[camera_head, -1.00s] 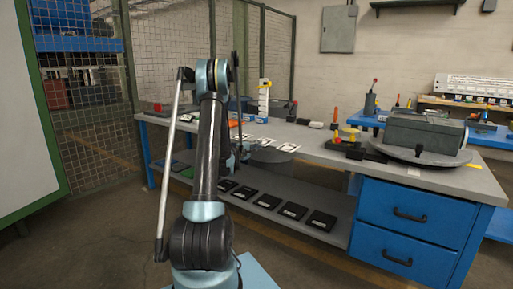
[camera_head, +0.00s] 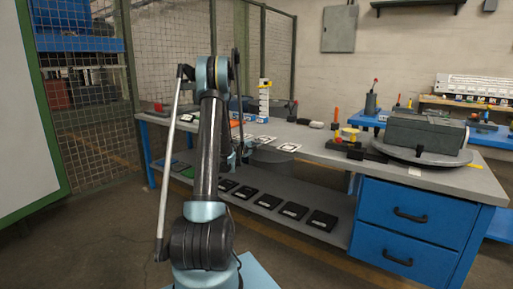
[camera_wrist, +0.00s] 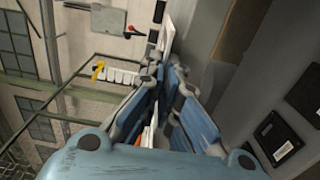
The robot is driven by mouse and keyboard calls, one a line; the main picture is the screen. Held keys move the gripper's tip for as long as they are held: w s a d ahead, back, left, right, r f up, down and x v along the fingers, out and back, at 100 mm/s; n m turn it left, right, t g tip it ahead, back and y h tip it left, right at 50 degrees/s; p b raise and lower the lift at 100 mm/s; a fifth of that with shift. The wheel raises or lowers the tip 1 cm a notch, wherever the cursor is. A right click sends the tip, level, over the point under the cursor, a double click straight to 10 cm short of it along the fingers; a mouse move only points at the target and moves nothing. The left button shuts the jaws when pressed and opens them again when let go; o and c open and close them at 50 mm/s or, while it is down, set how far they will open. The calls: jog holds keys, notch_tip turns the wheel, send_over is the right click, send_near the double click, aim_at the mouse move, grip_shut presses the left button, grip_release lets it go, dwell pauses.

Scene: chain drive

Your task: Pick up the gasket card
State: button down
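Several pale cards lie in a row on the grey bench top. The nearest card (camera_head: 288,147) has a dark outline, and another card (camera_head: 266,139) lies to its left. I cannot read which one is the gasket card. My gripper (camera_head: 238,152) is at the bench's front edge, partly hidden by my arm. In the wrist view my gripper's fingers (camera_wrist: 164,68) are close together, and a white card (camera_wrist: 168,36) shows right at their tips. I cannot tell whether the fingers touch or grip it.
The lower shelf holds several black items (camera_head: 268,201) and a green one (camera_head: 187,172). A white tower (camera_head: 264,98) stands behind the cards. A grey vise-like block (camera_head: 426,135) sits on a round plate at right, above blue drawers (camera_head: 412,213).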

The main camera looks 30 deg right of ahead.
jog(key=shift+r, duration=0.5)
jog(key=s+a+r, duration=0.2)
jog(key=a, duration=0.4)
jog(key=s+a+r, duration=0.3)
jog(key=a, duration=0.4)
jog(key=shift+s, duration=0.2)
